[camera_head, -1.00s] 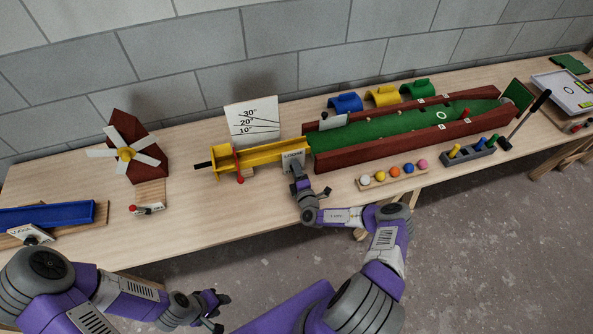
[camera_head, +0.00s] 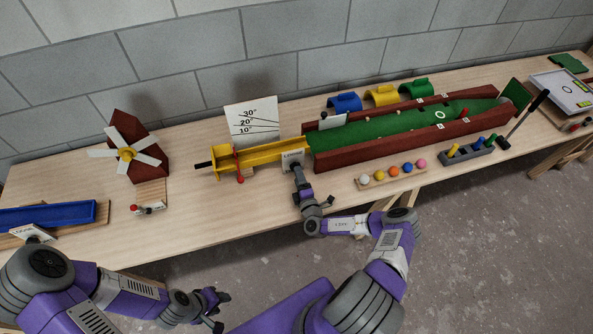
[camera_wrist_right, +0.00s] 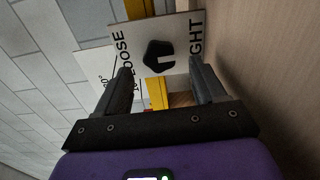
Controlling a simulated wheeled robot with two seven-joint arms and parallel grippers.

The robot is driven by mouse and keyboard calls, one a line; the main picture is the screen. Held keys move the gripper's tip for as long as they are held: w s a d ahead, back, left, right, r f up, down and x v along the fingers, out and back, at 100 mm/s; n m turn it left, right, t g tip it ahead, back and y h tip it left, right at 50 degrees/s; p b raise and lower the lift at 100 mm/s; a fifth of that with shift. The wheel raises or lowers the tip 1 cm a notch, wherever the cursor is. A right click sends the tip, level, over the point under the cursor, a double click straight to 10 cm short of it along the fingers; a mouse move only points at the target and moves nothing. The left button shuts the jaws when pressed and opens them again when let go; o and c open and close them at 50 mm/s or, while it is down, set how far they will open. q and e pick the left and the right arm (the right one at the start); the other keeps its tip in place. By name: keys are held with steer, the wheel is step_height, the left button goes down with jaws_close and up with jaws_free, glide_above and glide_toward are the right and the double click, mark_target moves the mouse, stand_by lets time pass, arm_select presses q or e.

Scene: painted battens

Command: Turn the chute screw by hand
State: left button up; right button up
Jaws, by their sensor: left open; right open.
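The yellow chute (camera_head: 258,162) lies on the bench, with a white label plate (camera_head: 291,158) at its right end. In the right wrist view, the plate (camera_wrist_right: 178,36) reads LOOSE and what looks like TIGHT, partly cut off. The black screw knob (camera_wrist_right: 157,55) sits between the words. My right gripper (camera_wrist_right: 161,76) is open and faces the knob, its fingers on either side in the picture; I see no clear contact. In the head view, my right gripper (camera_head: 297,171) is just in front of the plate and the knob is hidden. My left gripper (camera_head: 213,302) is open and empty, off the bench's front.
An angle board (camera_head: 252,124) stands behind the chute. A green lane with red walls (camera_head: 400,146) adjoins its right end. A row of coloured balls (camera_head: 394,171) is to the right. A pinwheel (camera_head: 126,153) and blue tray (camera_head: 48,214) are to the left.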

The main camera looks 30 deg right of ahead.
steer(key=shift+v, duration=1.75)
